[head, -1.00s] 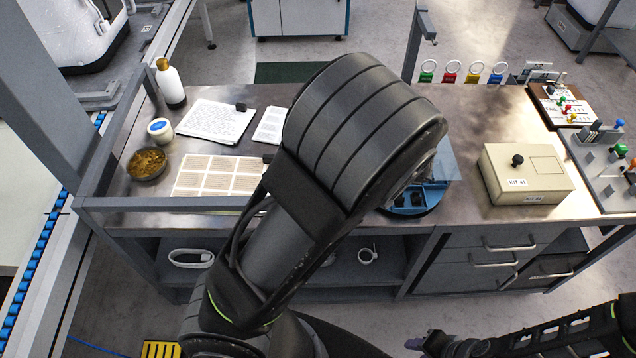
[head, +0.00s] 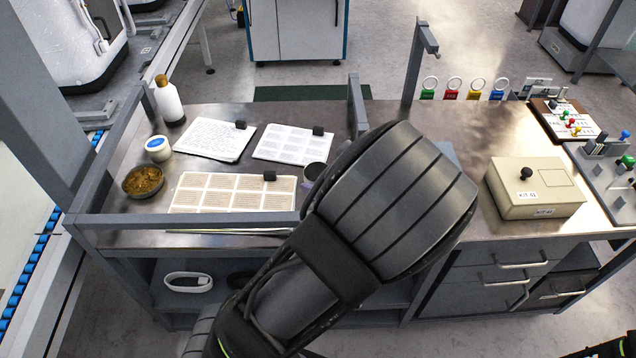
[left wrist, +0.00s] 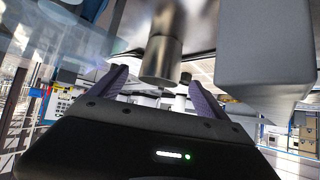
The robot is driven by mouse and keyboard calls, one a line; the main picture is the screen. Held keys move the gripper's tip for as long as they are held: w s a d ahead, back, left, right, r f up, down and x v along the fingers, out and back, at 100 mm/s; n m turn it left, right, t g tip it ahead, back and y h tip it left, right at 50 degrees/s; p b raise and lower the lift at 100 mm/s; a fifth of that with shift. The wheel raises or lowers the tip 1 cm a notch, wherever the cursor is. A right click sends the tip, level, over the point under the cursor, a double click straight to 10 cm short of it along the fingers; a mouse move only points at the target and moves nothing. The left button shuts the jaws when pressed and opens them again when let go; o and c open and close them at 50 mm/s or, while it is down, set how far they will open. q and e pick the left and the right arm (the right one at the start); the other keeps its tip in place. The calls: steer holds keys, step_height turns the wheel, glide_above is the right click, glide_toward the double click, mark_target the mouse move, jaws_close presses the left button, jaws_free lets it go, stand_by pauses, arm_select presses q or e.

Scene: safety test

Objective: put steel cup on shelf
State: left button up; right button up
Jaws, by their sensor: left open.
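The steel cup (left wrist: 161,60) is a shiny metal cylinder in the left wrist view, between and just beyond the fingertips of my left gripper (left wrist: 156,82). The gripper is open, with a purple finger on each side; whether either touches the cup is unclear. In the head view a dark round cup top (head: 315,171), apparently the same cup, shows on the worktop left of my arm. A bit of purple finger (head: 304,186) shows beside it; my arm hides the rest of the gripper. A lower shelf (head: 215,303) runs under the worktop. My right gripper is out of view.
A grey rail (head: 190,221) edges the worktop's front left, and a raised divider (head: 356,105) stands behind the cup. Papers (head: 235,192), a bowl (head: 143,181), a white jar (head: 158,148) and a bottle (head: 169,101) are left. A beige kit box (head: 535,187) is right.

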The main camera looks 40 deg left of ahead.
mark_target(311, 175)
arm_select(q)
steer(key=x, duration=0.5)
steer(key=shift+f, duration=0.1)
stand_by(0.3)
steer(key=shift+c, duration=0.2)
steer(key=c, duration=1.6)
step_height(311, 175, up, 10)
steer(key=shift+r+p, duration=0.1)
steer(key=shift+p, duration=0.6)
